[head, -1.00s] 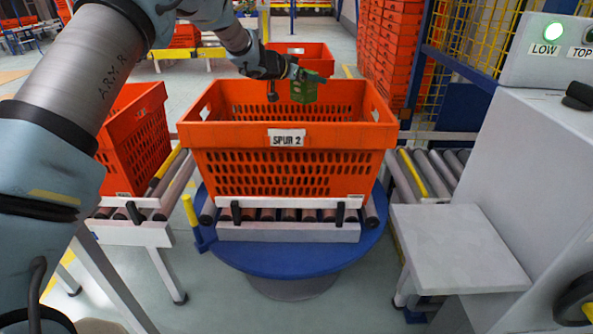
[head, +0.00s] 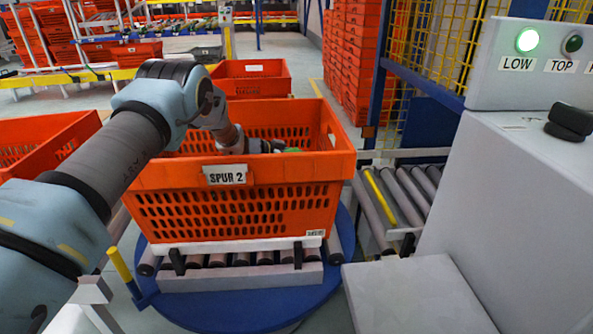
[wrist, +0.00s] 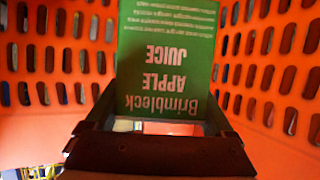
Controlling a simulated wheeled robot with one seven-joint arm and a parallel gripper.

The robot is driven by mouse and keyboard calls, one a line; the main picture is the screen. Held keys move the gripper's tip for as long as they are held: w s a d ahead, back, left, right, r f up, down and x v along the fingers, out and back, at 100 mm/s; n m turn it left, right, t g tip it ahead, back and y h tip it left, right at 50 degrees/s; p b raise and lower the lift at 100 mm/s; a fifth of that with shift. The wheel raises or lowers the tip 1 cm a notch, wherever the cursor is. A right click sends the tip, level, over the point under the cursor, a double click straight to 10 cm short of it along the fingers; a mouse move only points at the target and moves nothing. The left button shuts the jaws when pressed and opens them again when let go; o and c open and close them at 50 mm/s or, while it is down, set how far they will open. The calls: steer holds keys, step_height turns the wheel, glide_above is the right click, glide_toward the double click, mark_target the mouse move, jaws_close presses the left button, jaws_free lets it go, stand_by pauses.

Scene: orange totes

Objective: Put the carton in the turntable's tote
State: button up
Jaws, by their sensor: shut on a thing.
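The green carton, marked apple juice, shows large in the wrist view (wrist: 165,60), between the jaws of my gripper (wrist: 160,130). In the head view only a small green part of it (head: 292,150) shows inside the tote. The turntable's tote (head: 250,205), orange and labelled SPUR 2, sits on the blue turntable (head: 250,318). My arm reaches over its left side and my gripper is down inside, below the rim. Orange slotted walls surround the carton in the wrist view. Whether the carton touches the tote floor cannot be told.
Another orange tote (head: 45,140) stands at the left and one (head: 250,78) behind. A roller conveyor (head: 400,200) and a grey console (head: 520,200) with a lit green LOW lamp (head: 528,40) are at the right. Stacked totes (head: 350,60) stand behind.

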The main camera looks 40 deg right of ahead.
steer(key=shift+f, duration=1.85)
